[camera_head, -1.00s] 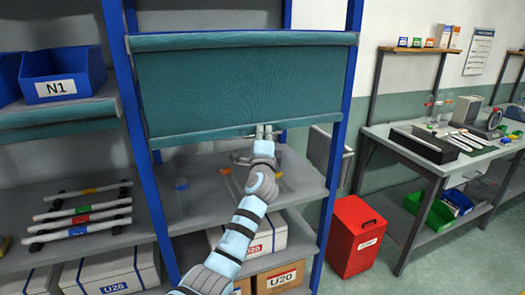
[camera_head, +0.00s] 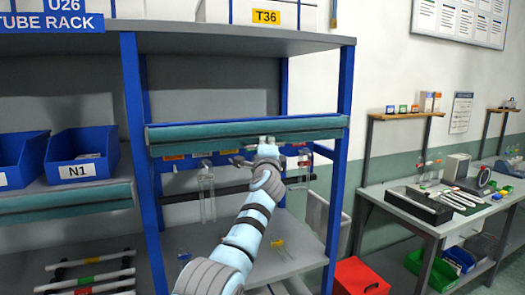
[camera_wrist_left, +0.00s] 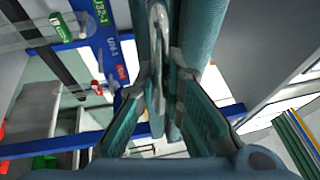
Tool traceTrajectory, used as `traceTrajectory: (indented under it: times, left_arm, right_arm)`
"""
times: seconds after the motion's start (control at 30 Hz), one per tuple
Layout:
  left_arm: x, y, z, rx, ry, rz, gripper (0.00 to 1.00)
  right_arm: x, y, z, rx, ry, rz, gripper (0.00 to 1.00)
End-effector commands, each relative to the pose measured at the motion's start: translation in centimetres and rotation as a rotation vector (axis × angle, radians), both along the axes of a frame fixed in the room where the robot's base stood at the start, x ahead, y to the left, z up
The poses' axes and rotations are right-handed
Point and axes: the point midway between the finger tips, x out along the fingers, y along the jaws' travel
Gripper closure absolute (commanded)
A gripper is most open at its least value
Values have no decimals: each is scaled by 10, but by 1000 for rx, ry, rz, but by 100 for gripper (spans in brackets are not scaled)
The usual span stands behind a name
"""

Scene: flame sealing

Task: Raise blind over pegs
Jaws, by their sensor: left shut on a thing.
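The teal blind (camera_head: 215,133) is bunched into a narrow band between the blue posts of the middle rack, its bottom bar just below the top roll. My left gripper (camera_head: 266,143) is at the middle of that bar and shut on the blind's pull; in the left wrist view the grey pull (camera_wrist_left: 158,60) runs between the fingers, with teal blind behind. Under the bar, a row of coloured labels shows, with clear glassware (camera_head: 207,195) hanging below it. The pegs are too small to make out clearly, and my arm hides part of the row. My right gripper is not in view.
Blue bins, one marked N1 (camera_head: 78,166), stand on the left shelf. A dark rail (camera_head: 230,188) crosses the rack behind the glassware. A red bin (camera_head: 360,277) stands on the floor at right, near a grey workbench (camera_head: 415,225) with instruments.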

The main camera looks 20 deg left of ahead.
Motion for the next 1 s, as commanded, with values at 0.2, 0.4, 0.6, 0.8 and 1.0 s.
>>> traceTrajectory:
  times: [0.2,0.4,0.6,0.8,1.0]
  left_arm:
    - [0,-1,2,3,-3,0,100]
    - [0,-1,1,1,-3,-1,71]
    - [1,-2,0,1,-1,-2,70]
    - [-2,-3,-1,-1,-3,0,70]
    - [-22,-11,-6,-3,-3,-3,70]
  right_arm:
    - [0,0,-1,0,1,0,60]
    - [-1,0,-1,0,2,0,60]
    - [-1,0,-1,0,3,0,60]
    - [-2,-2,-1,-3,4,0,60]
    - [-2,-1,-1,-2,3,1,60]
